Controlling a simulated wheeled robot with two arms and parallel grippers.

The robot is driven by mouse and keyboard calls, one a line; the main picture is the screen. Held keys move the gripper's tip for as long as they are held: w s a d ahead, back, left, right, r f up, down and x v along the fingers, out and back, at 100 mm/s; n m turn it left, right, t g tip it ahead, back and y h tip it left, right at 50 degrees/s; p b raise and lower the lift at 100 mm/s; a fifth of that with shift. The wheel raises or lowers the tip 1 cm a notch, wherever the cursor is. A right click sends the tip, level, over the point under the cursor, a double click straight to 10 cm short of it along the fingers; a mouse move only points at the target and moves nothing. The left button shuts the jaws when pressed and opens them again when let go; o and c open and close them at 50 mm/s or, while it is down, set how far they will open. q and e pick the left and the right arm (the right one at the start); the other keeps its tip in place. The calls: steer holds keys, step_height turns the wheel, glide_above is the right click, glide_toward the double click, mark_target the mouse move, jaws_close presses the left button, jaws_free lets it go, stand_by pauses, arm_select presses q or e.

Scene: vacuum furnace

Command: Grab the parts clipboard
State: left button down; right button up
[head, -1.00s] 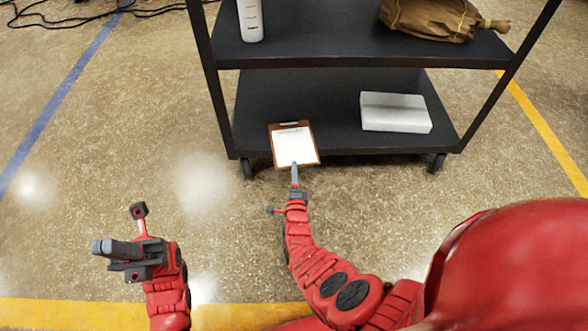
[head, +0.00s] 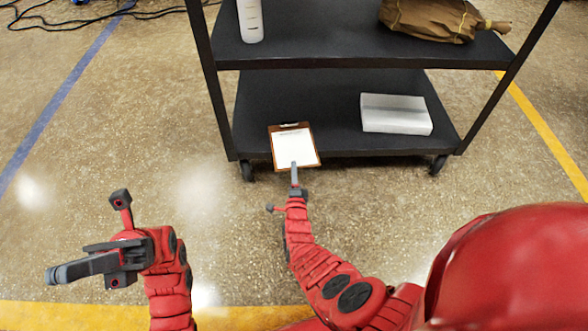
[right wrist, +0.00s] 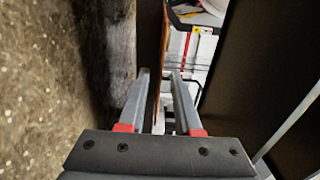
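The parts clipboard (head: 292,150), brown with a white sheet, lies at the front left edge of the cart's lower shelf and juts out over the edge. My right gripper (head: 294,170) is at its near edge, one finger showing over the sheet. In the right wrist view the two fingers (right wrist: 159,78) stand apart, with the clipboard's thin brown edge (right wrist: 157,85) between them, nearer the left finger. My left gripper (head: 75,268) is over bare floor at the lower left, away from the clipboard; its finger gap is hard to see.
The black cart (head: 340,62) has two shelves, with legs and wheels close to my right arm. A white-grey box (head: 396,114) is on the lower shelf. A white bottle (head: 250,20) and a brown wrapped bundle (head: 432,18) are on the upper shelf.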

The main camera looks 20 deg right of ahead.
jaws_close()
stand_by(0.6)
steer(key=shift+r, duration=0.1)
stand_by(0.3)
